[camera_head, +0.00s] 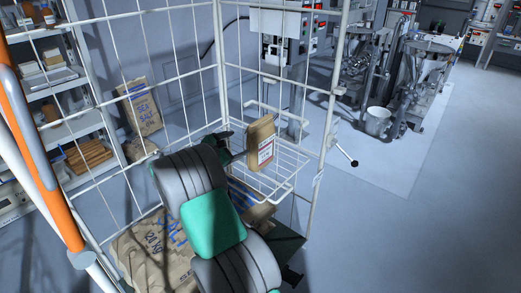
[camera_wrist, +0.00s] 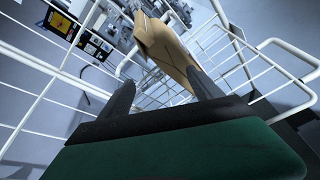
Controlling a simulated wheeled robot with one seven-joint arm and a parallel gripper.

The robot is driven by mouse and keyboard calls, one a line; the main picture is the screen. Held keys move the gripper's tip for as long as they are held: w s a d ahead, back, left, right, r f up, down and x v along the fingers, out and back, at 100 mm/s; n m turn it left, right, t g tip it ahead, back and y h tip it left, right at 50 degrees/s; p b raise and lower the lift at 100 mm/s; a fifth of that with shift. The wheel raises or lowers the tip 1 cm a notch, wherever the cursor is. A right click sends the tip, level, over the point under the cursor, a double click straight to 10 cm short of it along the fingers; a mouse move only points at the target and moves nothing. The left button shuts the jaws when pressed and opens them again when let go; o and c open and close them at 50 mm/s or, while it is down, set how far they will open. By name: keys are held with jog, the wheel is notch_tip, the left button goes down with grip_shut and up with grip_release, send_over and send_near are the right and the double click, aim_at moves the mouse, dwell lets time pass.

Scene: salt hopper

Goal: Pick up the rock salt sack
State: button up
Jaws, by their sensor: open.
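A small brown paper bag (camera_head: 261,142) with a white and red label stands upright in a wire basket. Its lettering is too small to read. It shows as a tan shape beyond the fingers in the wrist view (camera_wrist: 168,45). My gripper (camera_head: 233,153) is open, just left of this bag; in the wrist view (camera_wrist: 160,80) its right finger overlaps the bag's lower end. I cannot tell whether they touch. A large brown sack (camera_head: 140,246) marked "SALT" lies low in the cage, partly hidden by my arm. Another sack (camera_head: 141,108), marked "SEA SALT", stands behind the cage.
A white wire cage (camera_head: 221,50) surrounds my arm, with the wire basket (camera_head: 290,182) on its right side. A brown item (camera_head: 258,213) lies below the basket. Shelves (camera_head: 75,125) stand at left and machines (camera_head: 415,85) at back right. The right floor is clear.

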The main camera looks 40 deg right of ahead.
aim_at(249, 145)
jog(key=d+f+n+h, duration=0.1)
jog(key=d+n+g+h, duration=0.1)
jog(key=d+n, duration=0.1)
jog(key=s+d+f+n+h, duration=0.1)
jog(key=d+n, duration=0.1)
jog(key=shift+s+f+h, duration=0.1)
jog(key=shift+f+h, duration=0.25)
jog(key=shift+h, duration=0.05)
jog(key=d, duration=0.7)
jog(key=shift+w+d+f+p, duration=0.15)
jog(key=shift+w+d+p, duration=0.1)
jog(key=shift+p, duration=0.15)
jog(key=shift+c, duration=0.2)
grip_shut()
jog(key=shift+r, duration=0.35)
